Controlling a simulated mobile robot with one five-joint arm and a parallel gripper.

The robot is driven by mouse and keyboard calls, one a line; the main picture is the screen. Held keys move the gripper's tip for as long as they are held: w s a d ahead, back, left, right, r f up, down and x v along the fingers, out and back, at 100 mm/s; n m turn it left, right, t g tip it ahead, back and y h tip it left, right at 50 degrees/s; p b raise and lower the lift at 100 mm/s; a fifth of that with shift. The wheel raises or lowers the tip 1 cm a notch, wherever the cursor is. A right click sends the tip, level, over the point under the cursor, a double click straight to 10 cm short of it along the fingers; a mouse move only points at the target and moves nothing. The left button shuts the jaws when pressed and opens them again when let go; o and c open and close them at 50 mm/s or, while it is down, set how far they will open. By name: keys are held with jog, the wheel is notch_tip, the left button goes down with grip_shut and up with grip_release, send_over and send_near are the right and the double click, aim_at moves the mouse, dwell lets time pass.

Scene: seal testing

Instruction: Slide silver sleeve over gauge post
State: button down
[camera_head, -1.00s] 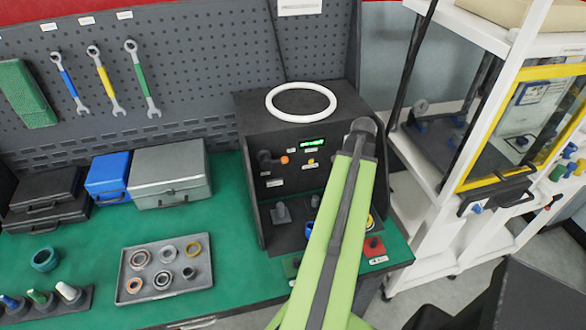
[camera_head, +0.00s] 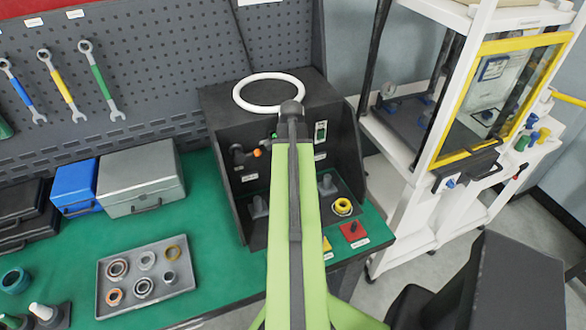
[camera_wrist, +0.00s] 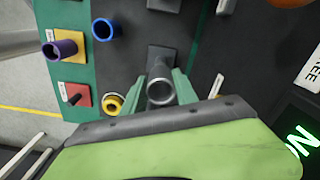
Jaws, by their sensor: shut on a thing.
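My gripper (camera_wrist: 170,85) has pale green fingers closed around the silver sleeve (camera_wrist: 160,92), a short grey metal tube seen nearly end-on in the wrist view. Just beyond the sleeve is a grey post with a square base (camera_wrist: 163,54); the sleeve overlaps it in the picture, and I cannot tell whether they touch. In the head view my arm hides the gripper and sleeve. Two grey posts show in the black test stand there, one left (camera_head: 260,207) and one right (camera_head: 326,185) of my arm. I cannot tell for sure which is the gauge post.
A yellow ring (camera_head: 343,206) and a red block (camera_head: 354,231) are at the stand's right side. A blue ring (camera_wrist: 104,29) and purple piece (camera_wrist: 62,48) lie left in the wrist view. A grey tray (camera_head: 188,285) of rings is on the green bench. A white cart (camera_head: 400,200) stands right.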

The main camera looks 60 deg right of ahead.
jog(key=shift+f+b, duration=1.8)
jog(key=shift+f, duration=0.2)
jog(key=shift+f, duration=0.1)
jog(key=shift+f+b, duration=0.3)
jog(key=shift+b, duration=0.15)
jog(key=c, duration=0.9)
grip_release()
jog(key=shift+r, duration=0.15)
jog(key=shift+w+r+p, duration=0.1)
jog(key=shift+r+p, duration=2.3)
jog(key=shift+p, duration=0.15)
jog(key=shift+r, duration=0.1)
